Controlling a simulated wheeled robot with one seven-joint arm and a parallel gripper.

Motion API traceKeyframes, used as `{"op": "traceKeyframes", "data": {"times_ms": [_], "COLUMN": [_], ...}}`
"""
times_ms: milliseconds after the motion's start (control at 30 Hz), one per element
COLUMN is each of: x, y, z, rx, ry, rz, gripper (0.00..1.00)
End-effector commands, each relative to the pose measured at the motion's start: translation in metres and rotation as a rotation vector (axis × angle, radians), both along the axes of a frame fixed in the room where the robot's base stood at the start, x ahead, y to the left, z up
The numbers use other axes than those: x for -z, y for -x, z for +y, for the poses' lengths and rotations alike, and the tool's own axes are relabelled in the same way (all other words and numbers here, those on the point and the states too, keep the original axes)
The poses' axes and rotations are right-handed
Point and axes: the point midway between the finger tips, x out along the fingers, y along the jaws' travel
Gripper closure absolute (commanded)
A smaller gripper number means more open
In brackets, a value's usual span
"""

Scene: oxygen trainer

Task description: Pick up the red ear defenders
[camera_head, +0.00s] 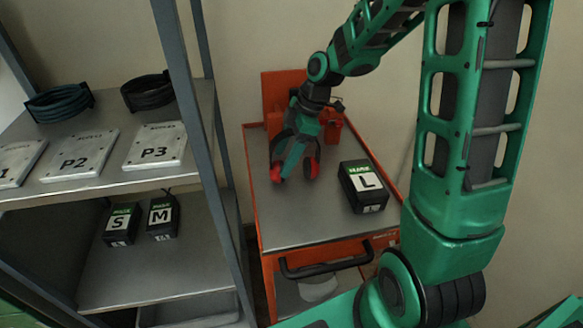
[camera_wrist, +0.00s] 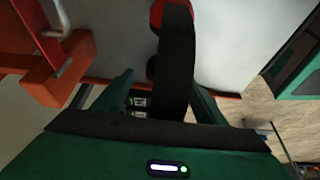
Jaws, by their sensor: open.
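The red ear defenders (camera_head: 313,168) are on the grey top of the orange cart, partly hidden by my gripper. Their red cups show either side of my gripper (camera_head: 291,171), which points down over them. In the wrist view the black headband (camera_wrist: 177,65) runs between the two open green fingers of my gripper (camera_wrist: 166,92). A red cup shows at the top edge of that view. The fingers look apart from the band, with a gap at the left; contact on the right side cannot be told.
A black box marked L (camera_head: 365,187) stands to the right on the cart top (camera_head: 300,228). An orange bracket (camera_head: 274,92) rises at the cart's back. A grey shelf rack (camera_head: 180,60) at left holds plates, hoses and boxes marked S and M. The cart's front top is clear.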

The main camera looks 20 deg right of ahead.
Motion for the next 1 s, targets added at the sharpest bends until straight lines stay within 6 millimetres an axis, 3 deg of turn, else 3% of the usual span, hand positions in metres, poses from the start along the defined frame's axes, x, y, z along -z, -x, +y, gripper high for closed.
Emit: {"op": "traceKeyframes", "data": {"times_ms": [300, 500, 833, 1000], "x": [0.005, 0.004, 0.002, -0.010], "y": [0.000, 0.000, -0.001, -0.001], "z": [0.002, 0.002, 0.002, 0.002], "rx": [0.000, 0.000, 0.000, 0.001], "ry": [0.001, 0.001, 0.000, -0.001], "rz": [0.000, 0.000, -0.001, -0.002], "gripper": [0.37, 0.85, 0.85, 0.85]}}
